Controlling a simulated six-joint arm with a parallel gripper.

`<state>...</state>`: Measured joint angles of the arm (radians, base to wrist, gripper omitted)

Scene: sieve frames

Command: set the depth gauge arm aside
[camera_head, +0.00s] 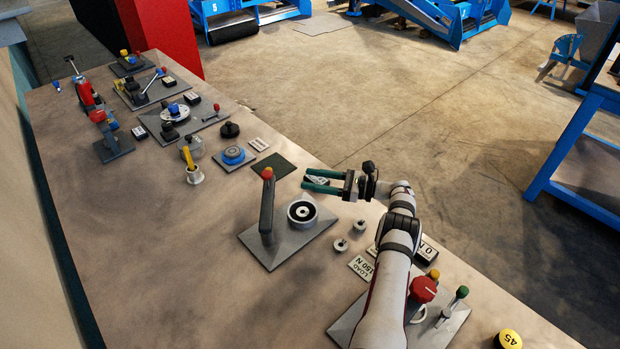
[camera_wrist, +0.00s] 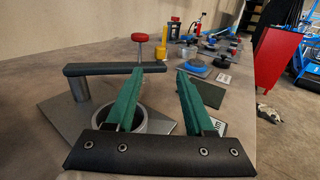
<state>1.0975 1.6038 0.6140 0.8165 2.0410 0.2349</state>
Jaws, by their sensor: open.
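The depth gauge arm (camera_head: 267,208) is a dark grey bar on a post at the left of a grey plate (camera_head: 291,248). A red knob (camera_head: 267,173) stands on its far end. A round ring-shaped cup (camera_head: 302,213) sits on the plate beside the bar. In the wrist view, the bar (camera_wrist: 110,69) runs from its post (camera_wrist: 79,88) to behind the left fingertip, with the knob (camera_wrist: 140,38) above. My gripper (camera_head: 306,181) is open and empty, green fingers pointing toward the knob end, apart from it. The fingers (camera_wrist: 165,74) partly hide the cup in the wrist view.
Two small round weights (camera_head: 341,244) and a load card (camera_head: 361,267) lie right of the plate. A dark green pad (camera_head: 274,166), blue disc (camera_head: 233,155) and yellow-handled bell-shaped piece (camera_head: 193,170) stand beyond. The bench left of the plate is bare.

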